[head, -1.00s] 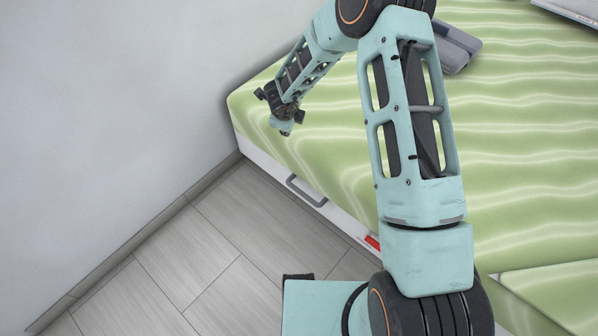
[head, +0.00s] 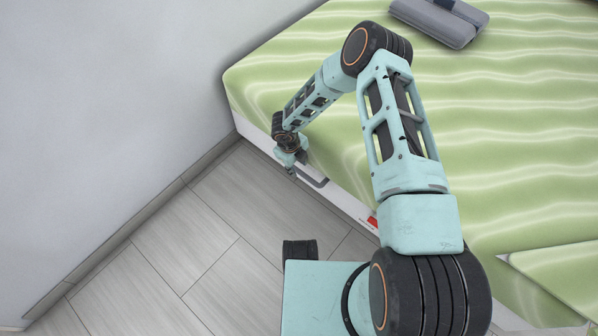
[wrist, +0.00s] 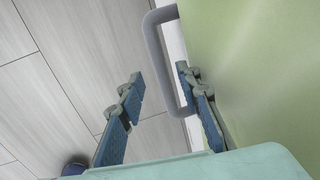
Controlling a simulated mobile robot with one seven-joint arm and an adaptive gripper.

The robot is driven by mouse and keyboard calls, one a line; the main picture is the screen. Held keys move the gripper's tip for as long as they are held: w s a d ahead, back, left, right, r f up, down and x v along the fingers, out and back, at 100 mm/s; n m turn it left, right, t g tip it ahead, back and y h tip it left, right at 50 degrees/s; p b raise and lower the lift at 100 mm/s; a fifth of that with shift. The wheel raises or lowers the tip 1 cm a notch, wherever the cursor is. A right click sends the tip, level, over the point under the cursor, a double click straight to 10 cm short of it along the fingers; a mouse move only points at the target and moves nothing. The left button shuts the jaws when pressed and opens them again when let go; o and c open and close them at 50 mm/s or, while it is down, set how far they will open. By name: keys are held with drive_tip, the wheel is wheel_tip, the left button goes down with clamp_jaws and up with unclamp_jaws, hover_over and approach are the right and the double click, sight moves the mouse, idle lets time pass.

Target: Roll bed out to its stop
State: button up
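The bed (head: 480,130) has a green wavy-striped mattress and a white front side. A grey U-shaped handle (head: 316,182) is on that front near the wall end. My gripper (head: 292,168) is at the left end of the handle, low beside the mattress edge. In the wrist view my gripper (wrist: 158,78) is open. The handle (wrist: 158,60) shows between its two blue-padded fingers, nearer the right finger. I cannot tell whether that finger touches it. The mattress side (wrist: 260,70) is close on the right.
A plain grey wall (head: 100,90) with a skirting board stands at the left. The grey tiled floor (head: 200,225) in front of the bed is clear. A red mark (head: 372,222) is on the bed front. A dark grey object (head: 440,20) lies on the mattress.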

sight(299, 171)
drive_tip(key=shift+w+d+f+b, duration=0.15)
drive_tip(key=shift+f+b, duration=0.1)
drive_tip(key=shift+f, duration=0.7)
drive_tip(key=shift+w+d+f+b, duration=0.15)
drive_tip(key=shift+f+b, duration=0.1)
drive_tip(key=shift+f, duration=0.7)
clamp_jaws()
